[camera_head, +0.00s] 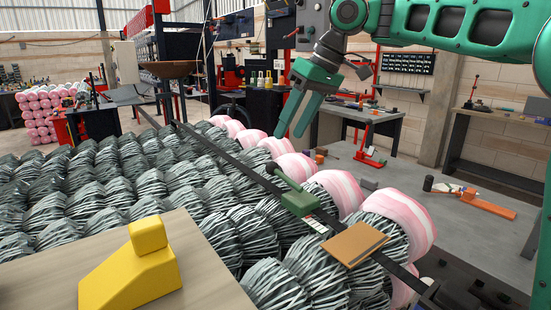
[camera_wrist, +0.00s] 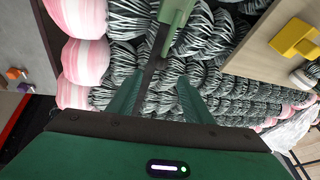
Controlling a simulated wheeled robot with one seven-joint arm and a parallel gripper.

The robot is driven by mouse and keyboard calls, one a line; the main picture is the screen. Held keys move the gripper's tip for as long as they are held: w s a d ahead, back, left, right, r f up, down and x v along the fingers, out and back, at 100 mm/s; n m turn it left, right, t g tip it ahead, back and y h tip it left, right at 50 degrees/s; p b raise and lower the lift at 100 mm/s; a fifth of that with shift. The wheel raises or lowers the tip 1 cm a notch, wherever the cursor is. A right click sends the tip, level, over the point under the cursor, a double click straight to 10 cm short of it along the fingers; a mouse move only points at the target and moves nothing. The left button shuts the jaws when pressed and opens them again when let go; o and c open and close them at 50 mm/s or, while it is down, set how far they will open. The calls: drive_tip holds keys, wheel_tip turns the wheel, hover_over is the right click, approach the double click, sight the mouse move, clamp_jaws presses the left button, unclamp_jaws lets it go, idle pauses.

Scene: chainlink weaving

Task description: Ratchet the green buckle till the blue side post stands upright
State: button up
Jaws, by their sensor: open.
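The green buckle (camera_head: 298,200) sits on a dark strap (camera_head: 233,160) that runs diagonally over bundles of grey-and-white striped coils. In the wrist view the green buckle (camera_wrist: 176,16) is at the top, beyond the fingertips. My gripper (camera_head: 290,132) is open and empty above the bundles, up and slightly left of the buckle and apart from it. In the wrist view my gripper (camera_wrist: 160,80) has its fingers spread either side of the strap line. I cannot make out a blue side post in either view.
Pink-and-white ends (camera_head: 398,215) cap the bundles along the right. A brown plate (camera_head: 354,243) lies near the buckle. A yellow block (camera_head: 130,275) sits on a wooden board (camera_head: 205,275) at front left. A grey bench (camera_head: 450,215) with tools stands right.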

sight(284, 176)
drive_tip(key=x, duration=1)
drive_tip(key=shift+f, duration=0.3)
drive_tip(key=shift+c, duration=0.4)
